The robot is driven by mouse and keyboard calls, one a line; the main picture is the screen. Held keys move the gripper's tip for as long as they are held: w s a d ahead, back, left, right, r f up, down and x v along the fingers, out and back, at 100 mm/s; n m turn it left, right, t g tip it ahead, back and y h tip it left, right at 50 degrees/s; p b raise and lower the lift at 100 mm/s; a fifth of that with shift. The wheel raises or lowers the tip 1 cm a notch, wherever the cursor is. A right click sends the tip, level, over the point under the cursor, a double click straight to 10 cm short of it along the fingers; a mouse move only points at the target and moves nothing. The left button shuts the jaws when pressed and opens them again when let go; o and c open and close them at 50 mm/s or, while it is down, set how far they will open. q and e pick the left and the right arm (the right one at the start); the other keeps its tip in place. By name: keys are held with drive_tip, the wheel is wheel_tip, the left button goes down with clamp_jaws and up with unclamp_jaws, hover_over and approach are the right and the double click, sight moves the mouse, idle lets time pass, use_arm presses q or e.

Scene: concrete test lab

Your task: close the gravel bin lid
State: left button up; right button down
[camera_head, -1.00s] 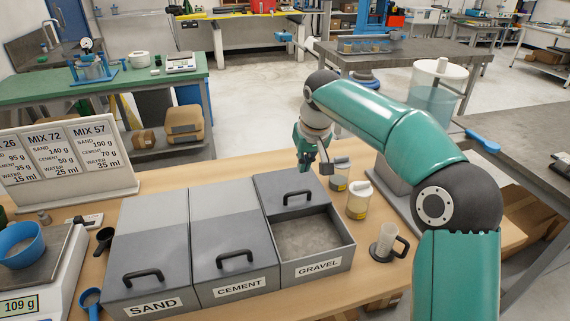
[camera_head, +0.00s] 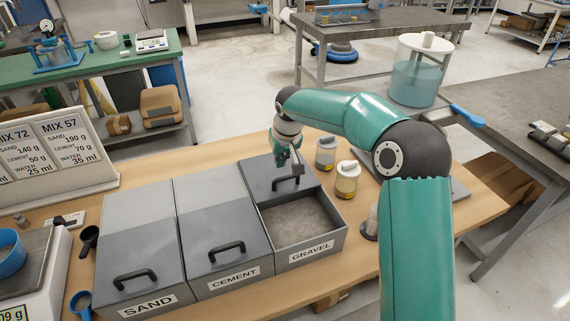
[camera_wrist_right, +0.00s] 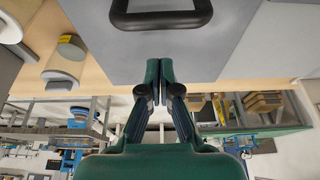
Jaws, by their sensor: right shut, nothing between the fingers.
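The gravel bin (camera_head: 310,253) is the rightmost of three grey bins. Its front half is open and shows grey gravel (camera_head: 297,219). The gravel lid (camera_head: 262,179) is slid to the back and has a black handle (camera_head: 286,184). My right gripper (camera_head: 297,170) is shut and empty, just behind and above the handle. In the right wrist view, the shut fingertips (camera_wrist_right: 160,68) are over the grey lid (camera_wrist_right: 225,50), and the handle (camera_wrist_right: 160,20) lies a little beyond them, with a gap in the picture. Contact cannot be told. My left gripper is not in view.
The sand bin (camera_head: 148,298) and cement bin (camera_head: 232,274) stand closed to the left. Two lidded jars (camera_head: 347,182) (camera_head: 325,155) stand close right of the gravel bin. A scale (camera_head: 25,270) and blue scoop (camera_head: 80,302) are at the left.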

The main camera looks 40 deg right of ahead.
sight(285, 182)
drive_tip(key=shift+s+a+r, duration=0.1)
drive_tip(key=shift+s+a, duration=0.05)
drive_tip(key=shift+s, duration=0.45)
drive_tip(key=shift+s+a+r, duration=0.1)
drive_tip(key=shift+s, duration=0.45)
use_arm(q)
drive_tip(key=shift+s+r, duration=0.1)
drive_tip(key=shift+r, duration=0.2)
use_arm(e)
drive_tip(key=shift+s+a+f, duration=0.1)
drive_tip(key=shift+s+f, duration=0.2)
drive_tip(key=shift+s, duration=0.1)
drive_tip(key=shift+s, duration=0.1)
